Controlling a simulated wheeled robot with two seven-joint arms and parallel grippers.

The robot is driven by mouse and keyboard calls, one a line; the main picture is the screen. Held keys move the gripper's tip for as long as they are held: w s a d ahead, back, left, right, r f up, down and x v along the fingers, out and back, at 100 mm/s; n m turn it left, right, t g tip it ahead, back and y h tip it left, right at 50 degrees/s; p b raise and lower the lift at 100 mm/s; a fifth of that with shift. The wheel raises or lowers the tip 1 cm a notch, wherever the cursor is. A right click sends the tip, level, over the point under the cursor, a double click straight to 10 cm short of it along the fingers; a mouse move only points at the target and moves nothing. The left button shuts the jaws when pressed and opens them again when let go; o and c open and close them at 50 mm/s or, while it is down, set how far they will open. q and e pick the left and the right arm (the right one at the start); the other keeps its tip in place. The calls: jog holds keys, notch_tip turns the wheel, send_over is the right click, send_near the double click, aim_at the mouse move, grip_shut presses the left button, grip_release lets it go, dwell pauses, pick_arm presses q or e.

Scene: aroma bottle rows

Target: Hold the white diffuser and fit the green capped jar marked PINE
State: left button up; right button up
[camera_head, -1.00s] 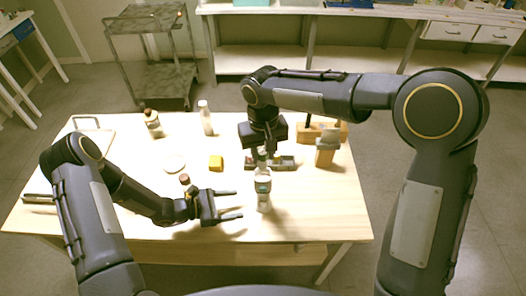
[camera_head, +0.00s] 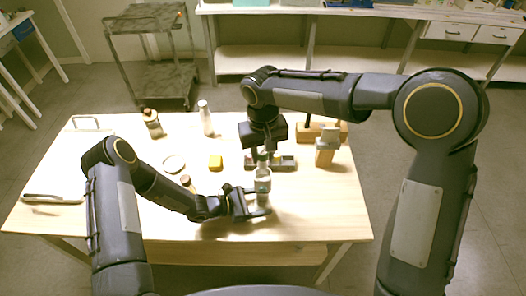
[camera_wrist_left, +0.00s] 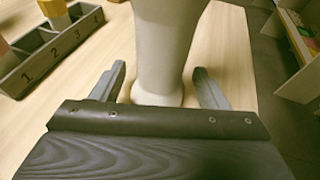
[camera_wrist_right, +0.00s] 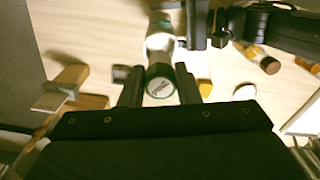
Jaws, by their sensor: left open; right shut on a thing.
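The white diffuser (camera_head: 262,184) stands upright near the front of the table. It fills the space between my left gripper's fingers (camera_head: 261,201) in the left wrist view (camera_wrist_left: 165,50). Those fingers are open, one on each side, with a gap visible at the right. My right gripper (camera_head: 263,149) points down above the diffuser, shut on the green capped jar (camera_wrist_right: 160,88). The jar's dark green cap has a pale label; I cannot read its lettering for certain. The jar is right over the diffuser's top; I cannot tell whether they touch.
A grey rack (camera_wrist_left: 45,62) with numbered compartments lies behind the diffuser. A yellow block (camera_head: 215,162), a white disc (camera_head: 174,163), a small brown-capped jar (camera_head: 188,182) and two bottles stand to the left. A wooden block (camera_head: 326,155) is at the right. The front right table is clear.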

aim_at(263, 168)
pick_arm(q)
jog(key=c, duration=0.7)
jog(key=shift+c, duration=0.2)
pick_arm(e)
jog(key=shift+f, duration=0.2)
jog(key=shift+f, duration=1.2)
jog(key=shift+f, duration=1.9)
jog(key=o, duration=1)
